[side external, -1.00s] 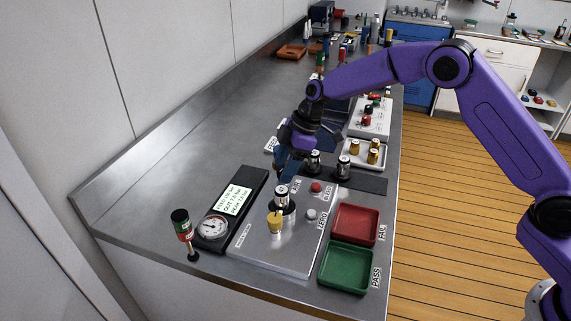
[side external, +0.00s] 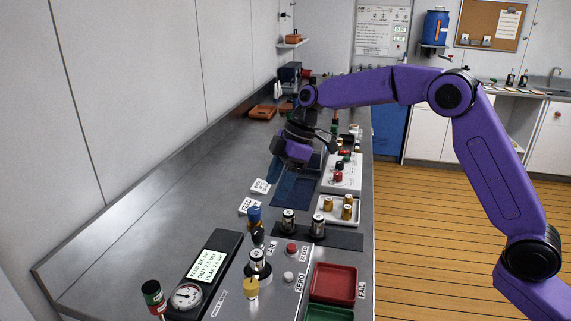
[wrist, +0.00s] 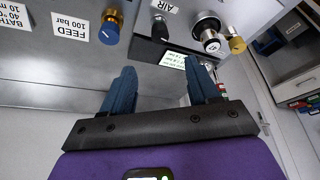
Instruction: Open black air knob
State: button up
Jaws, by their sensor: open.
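The black air knob (side external: 258,237) stands on the panel behind the silver cylinder fitting, close to the AIR label (side external: 271,248). In the wrist view the black knob (wrist: 159,29) is at top centre, beside the upside-down AIR label (wrist: 169,6). My gripper (side external: 293,172) is open and empty, beyond the knob and above the bench. In the wrist view its two blue fingers (wrist: 162,80) are spread wide, with nothing between them. The knob is apart from the fingers. How far it is turned cannot be told.
A blue-and-brass knob (wrist: 110,27) stands near the FEED label (wrist: 72,25). A silver fitting (side external: 258,263) and brass knob (side external: 251,287) stand nearer the camera. A gauge (side external: 186,297), red tray (side external: 334,284) and two silver samples (side external: 289,222) are around. The left bench is clear.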

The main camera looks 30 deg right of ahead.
jog(key=shift+v, duration=2.2)
jog(key=shift+s, duration=0.1)
jog(key=s+f+m+g+h, duration=0.1)
jog(key=s+f+m+h, duration=0.1)
jog(key=s, duration=2)
jog(key=s+d+f+h, duration=0.1)
jog(key=s+d+f, duration=0.1)
jog(key=s+d, duration=0.4)
jog(key=s+d+f+m+h, duration=0.1)
jog(key=s+d+f, duration=0.2)
jog(key=s, duration=0.9)
jog(key=d, duration=0.3)
jog(key=shift+d, duration=0.35)
